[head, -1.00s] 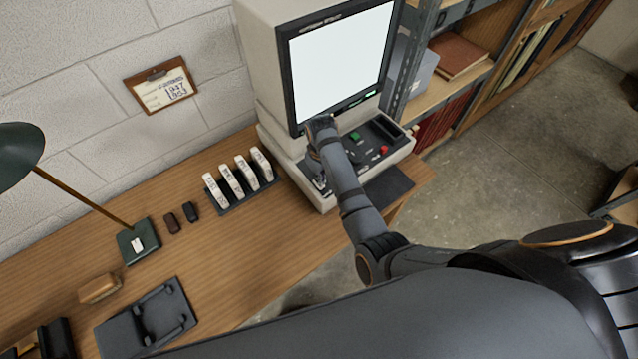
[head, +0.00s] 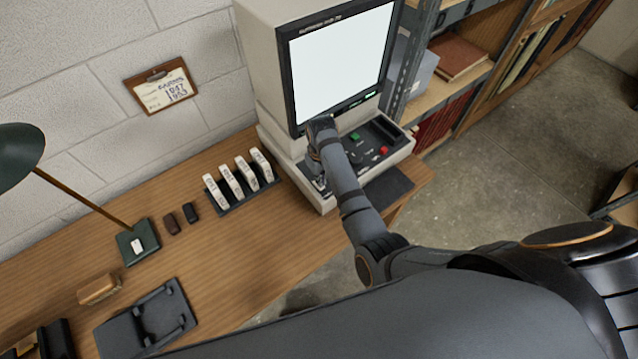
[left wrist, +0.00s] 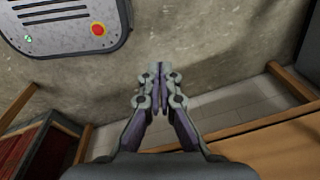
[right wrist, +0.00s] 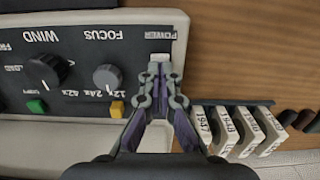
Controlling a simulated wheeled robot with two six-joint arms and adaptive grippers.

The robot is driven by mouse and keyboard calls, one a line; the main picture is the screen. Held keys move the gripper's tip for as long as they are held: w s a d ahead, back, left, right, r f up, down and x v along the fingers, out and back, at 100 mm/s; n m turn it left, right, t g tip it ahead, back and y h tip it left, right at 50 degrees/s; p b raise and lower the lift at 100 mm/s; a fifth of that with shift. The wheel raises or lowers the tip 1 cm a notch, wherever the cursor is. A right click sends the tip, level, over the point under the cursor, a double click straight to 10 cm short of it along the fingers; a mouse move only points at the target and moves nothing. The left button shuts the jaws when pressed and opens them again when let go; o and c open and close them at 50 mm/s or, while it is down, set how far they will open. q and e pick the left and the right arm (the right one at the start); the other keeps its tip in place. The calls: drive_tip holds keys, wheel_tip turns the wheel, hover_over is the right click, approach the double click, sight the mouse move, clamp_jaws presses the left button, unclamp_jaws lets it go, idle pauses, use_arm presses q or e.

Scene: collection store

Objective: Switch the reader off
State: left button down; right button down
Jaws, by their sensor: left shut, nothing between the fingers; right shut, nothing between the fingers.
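The reader (head: 262,70) is a beige machine standing at the back right of the wooden desk. Its screen (head: 340,62) is lit white, with small green lights under it. Its dark control panel shows a green button (head: 355,136) and a red button (head: 384,150). My right gripper (head: 318,183) is down at the panel's left end. In the right wrist view, my right gripper (right wrist: 160,72) is shut and empty, its tips just below the POWER label (right wrist: 160,35). The tips hide most of the switch; contact cannot be told. My left gripper (left wrist: 160,75) is shut and empty, away from the reader.
A rack of labelled white boxes (head: 238,182) stands left of the reader, close beside my right gripper. A green lamp (head: 138,241) and a black stand (head: 147,318) are further left. Shelves (head: 462,70) stand right of the reader.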

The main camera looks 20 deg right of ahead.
drive_tip(key=shift+s+f+b, duration=0.1)
drive_tip(key=shift+f+b, duration=0.4)
drive_tip(key=shift+f, duration=0.65)
idle(0.5)
drive_tip(key=shift+r, duration=0.1)
drive_tip(key=shift+r+p, duration=0.85)
drive_tip(key=shift+p, duration=0.35)
wheel_tip(320, 180, up, 5)
drive_tip(key=p, duration=0.6)
drive_tip(key=shift+r, duration=0.15)
